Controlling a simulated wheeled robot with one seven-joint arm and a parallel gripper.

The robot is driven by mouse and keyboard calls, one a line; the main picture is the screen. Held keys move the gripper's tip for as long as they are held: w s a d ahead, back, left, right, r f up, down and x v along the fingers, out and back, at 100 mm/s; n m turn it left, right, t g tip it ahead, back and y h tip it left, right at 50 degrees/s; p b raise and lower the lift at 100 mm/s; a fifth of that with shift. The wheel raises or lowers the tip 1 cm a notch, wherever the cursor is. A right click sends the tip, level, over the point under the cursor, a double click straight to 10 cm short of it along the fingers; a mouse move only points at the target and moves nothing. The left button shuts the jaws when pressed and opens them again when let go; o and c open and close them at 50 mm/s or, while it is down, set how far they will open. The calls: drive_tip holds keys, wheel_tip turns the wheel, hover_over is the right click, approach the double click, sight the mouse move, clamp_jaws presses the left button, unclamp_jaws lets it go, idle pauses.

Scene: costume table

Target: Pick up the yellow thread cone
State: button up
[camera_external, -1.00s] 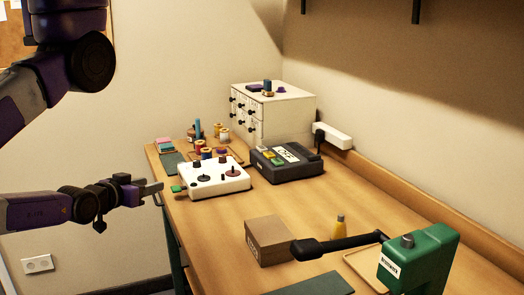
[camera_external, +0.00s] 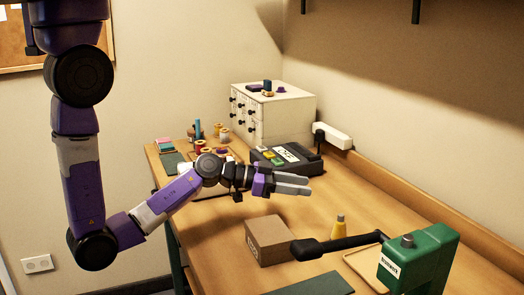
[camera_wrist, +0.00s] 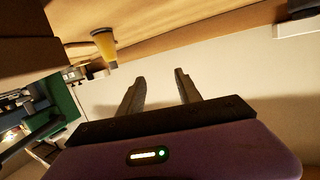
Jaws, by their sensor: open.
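The yellow thread cone (camera_external: 340,228) stands upright on the table, behind and right of a cardboard box. It also shows in the wrist view, upper left, as a yellow cone (camera_wrist: 104,44) on its dark base. My gripper (camera_external: 308,184) is above the table, up and left of the cone in the external view, with its fingers pointing right. In the wrist view my gripper (camera_wrist: 160,82) has its two fingers apart with nothing between them. The cone is apart from the fingers.
The cardboard box (camera_external: 268,241) stands close to the cone. A green machine (camera_external: 421,258) with a black arm (camera_external: 340,245) reaches just in front of the cone. A dark device (camera_external: 290,162), thread spools (camera_external: 200,146) and a white drawer cabinet (camera_external: 290,115) stand farther back.

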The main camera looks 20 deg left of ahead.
sight(340, 228)
drive_tip(key=s+d+f+m+g, duration=0.1)
drive_tip(key=s+d+g, duration=0.1)
drive_tip(key=s+d+f+m+g+b, duration=0.1)
drive_tip(key=s+d+g, duration=0.1)
drive_tip(key=d, duration=0.1)
drive_tip(key=s+d+f+m+g+b, duration=0.1)
drive_tip(key=d+m+g, duration=0.1)
drive_tip(key=d, duration=0.1)
drive_tip(key=shift+s, duration=0.4)
drive_tip(key=shift+x, duration=1.25)
drive_tip(key=shift+p+x, duration=1)
drive_tip(key=shift+x, duration=1.7)
drive_tip(key=shift+w+a, duration=0.1)
drive_tip(key=shift+w, duration=0.15)
clamp_jaws()
